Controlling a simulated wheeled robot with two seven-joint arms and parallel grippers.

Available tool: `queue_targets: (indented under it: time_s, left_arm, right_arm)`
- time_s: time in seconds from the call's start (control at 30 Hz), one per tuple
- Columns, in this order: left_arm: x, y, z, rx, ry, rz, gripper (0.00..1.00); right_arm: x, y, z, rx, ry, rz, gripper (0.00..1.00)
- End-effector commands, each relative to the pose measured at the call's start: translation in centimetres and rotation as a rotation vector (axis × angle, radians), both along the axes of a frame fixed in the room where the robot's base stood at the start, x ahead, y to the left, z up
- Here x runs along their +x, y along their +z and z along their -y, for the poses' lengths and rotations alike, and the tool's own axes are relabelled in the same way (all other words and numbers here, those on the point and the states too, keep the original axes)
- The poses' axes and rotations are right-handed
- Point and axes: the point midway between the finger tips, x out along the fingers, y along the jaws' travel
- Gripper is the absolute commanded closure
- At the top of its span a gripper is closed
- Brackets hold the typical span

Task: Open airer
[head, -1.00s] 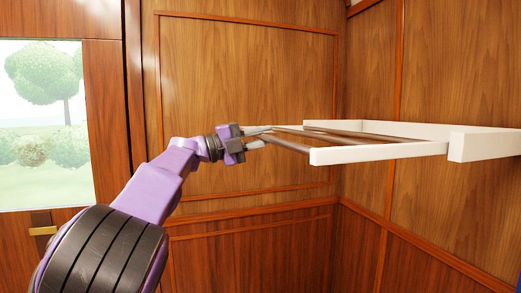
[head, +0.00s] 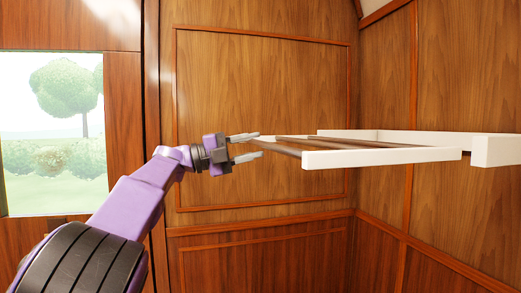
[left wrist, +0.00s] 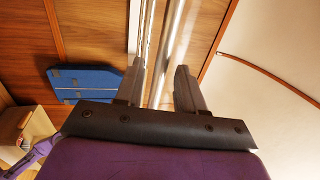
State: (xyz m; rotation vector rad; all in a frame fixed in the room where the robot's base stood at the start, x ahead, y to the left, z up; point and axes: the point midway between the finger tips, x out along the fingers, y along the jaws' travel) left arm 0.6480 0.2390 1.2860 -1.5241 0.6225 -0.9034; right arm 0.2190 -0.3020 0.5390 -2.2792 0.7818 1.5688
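The airer (head: 385,158) is a white frame with brown rods, attached to the right wooden wall. It is extended and roughly level, reaching out towards the left. My left gripper (head: 256,146) is at its outer left end, with its two fingers apart. The ends of the rods (head: 285,149) are close to the fingertips. In the left wrist view, a pale rod (left wrist: 172,45) lines up with the gap between the spread fingers (left wrist: 160,75). I cannot tell whether the fingers touch it. My right gripper is not in view.
Wood-panelled walls (head: 260,90) stand behind and to the right of the airer. A window (head: 55,130) is at the left. The left wrist view shows a blue padded object (left wrist: 85,82) and a cardboard box (left wrist: 25,130) lower down. The space under the airer looks clear.

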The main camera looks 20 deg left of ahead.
Motion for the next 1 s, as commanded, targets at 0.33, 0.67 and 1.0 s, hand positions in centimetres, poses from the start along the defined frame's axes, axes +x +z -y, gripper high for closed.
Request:
queue_targets:
  time_s: [0.33,0.67,1.0]
  left_arm:
    - [-3.8,-1.6,-5.7,-0.001,0.001,0.0,0.62]
    - [-4.1,-1.6,-6.1,0.0,-0.001,-0.001,0.62]
    - [-3.4,-1.4,-7.1,-0.074,0.042,-0.036,0.62]
  right_arm:
    - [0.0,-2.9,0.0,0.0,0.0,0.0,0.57]
    - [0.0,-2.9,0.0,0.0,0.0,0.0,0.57]
    - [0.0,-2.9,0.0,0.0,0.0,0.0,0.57]
